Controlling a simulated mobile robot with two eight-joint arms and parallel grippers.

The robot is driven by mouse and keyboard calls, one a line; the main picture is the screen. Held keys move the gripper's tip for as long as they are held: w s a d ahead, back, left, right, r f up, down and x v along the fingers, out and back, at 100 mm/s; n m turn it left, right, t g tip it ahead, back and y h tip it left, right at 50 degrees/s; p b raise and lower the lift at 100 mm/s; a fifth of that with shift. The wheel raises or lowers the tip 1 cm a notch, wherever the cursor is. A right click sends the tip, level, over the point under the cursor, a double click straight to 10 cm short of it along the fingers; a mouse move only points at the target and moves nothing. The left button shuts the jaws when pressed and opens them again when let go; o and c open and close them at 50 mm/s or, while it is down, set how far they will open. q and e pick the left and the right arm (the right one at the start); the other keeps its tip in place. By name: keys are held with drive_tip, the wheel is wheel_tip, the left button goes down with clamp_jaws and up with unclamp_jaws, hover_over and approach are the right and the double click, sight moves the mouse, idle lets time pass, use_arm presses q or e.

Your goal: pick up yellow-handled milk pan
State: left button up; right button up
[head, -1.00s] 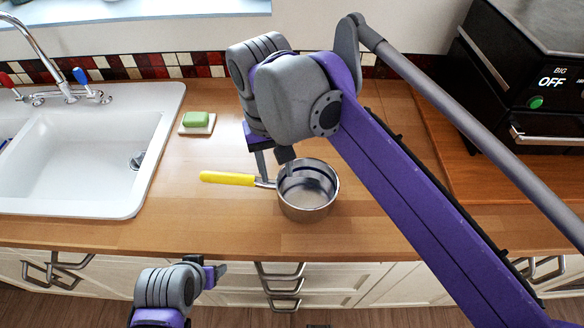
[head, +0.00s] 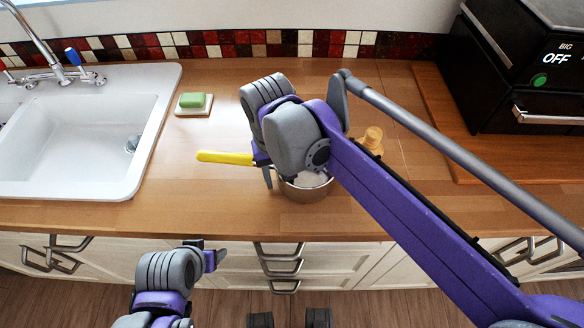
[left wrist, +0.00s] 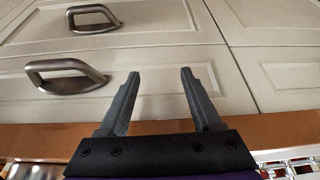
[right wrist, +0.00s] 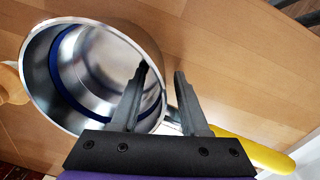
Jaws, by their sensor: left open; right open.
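The milk pan (head: 306,190) stands on the wooden counter, its yellow handle (head: 225,158) pointing left. My right gripper (head: 270,180) hides part of the pan and the handle's inner end. In the right wrist view the steel pan (right wrist: 60,100) fills the left side, and the yellow handle (right wrist: 255,150) shows at lower right. My open right gripper (right wrist: 162,72) is at the pan's handle side, with one finger across the pan's opening and the other outside the rim; contact cannot be told. My left gripper (head: 212,252) is open and empty before the drawers, away from the pan.
A white sink (head: 80,140) lies at left, with green soap (head: 193,100) on a dish nearby. A wooden object (head: 372,140) stands behind my right arm, close to the pan. A black oven (head: 525,90) is at right. The counter's front is clear.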

drive_tip(key=shift+c, duration=0.2)
clamp_jaws()
idle(1.2)
